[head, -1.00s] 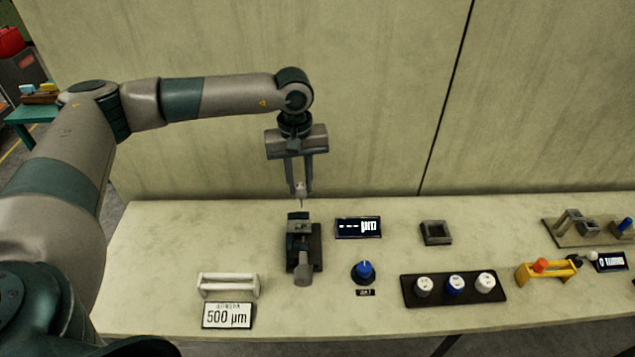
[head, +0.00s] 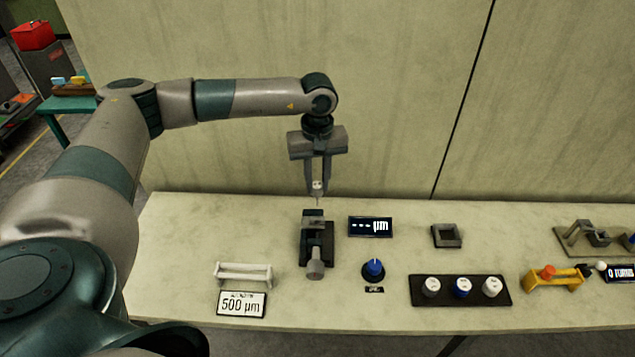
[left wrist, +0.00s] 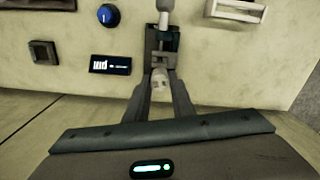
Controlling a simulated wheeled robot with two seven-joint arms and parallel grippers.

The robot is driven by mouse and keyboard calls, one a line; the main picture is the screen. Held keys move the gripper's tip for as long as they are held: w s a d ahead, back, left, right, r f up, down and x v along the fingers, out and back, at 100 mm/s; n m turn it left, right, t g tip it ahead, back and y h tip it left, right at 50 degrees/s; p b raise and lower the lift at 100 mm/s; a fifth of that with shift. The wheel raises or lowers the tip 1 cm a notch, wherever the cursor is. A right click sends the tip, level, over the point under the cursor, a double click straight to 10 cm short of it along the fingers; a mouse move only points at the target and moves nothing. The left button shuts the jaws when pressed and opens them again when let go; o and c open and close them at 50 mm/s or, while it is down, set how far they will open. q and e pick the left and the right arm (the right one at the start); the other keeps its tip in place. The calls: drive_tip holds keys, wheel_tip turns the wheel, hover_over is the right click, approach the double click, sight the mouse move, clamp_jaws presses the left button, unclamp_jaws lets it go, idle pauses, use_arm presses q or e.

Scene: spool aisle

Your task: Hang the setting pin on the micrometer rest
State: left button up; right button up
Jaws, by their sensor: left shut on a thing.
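My left gripper (head: 317,186) is shut on a small pale piece with a thin tip pointing down, which I take for the setting pin (head: 317,188). It hangs above the back end of a dark clamp-like device with a grey round knob (head: 316,269), probably the micrometer. In the left wrist view the pin's pale head (left wrist: 158,80) sits between the fingertips. A white rack with a bar between two end plates (head: 244,274), perhaps the micrometer rest, stands front left behind a "500 µm" plate (head: 241,304). My right gripper is not in view.
A display (head: 370,226), a blue dial (head: 373,269), a square grey frame (head: 446,235) and a dark strip with three knobs (head: 411,291) stand to the right. A yellow holder (head: 553,280) is farther right. The wall rises behind the bench. The bench's left end is clear.

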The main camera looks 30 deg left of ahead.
sight(317, 198)
use_arm(q)
wheel_tip(317, 198, down, 2)
drive_tip(key=shift+f+b, duration=0.1)
drive_tip(key=shift+b, duration=0.7)
wheel_tip(317, 198, down, 2)
drive_tip(key=shift+f+b, duration=0.25)
drive_tip(key=shift+b, duration=0.9)
drive_tip(key=shift+f+b, duration=0.35)
drive_tip(key=shift+f, duration=0.2)
drive_tip(key=shift+b, duration=0.35)
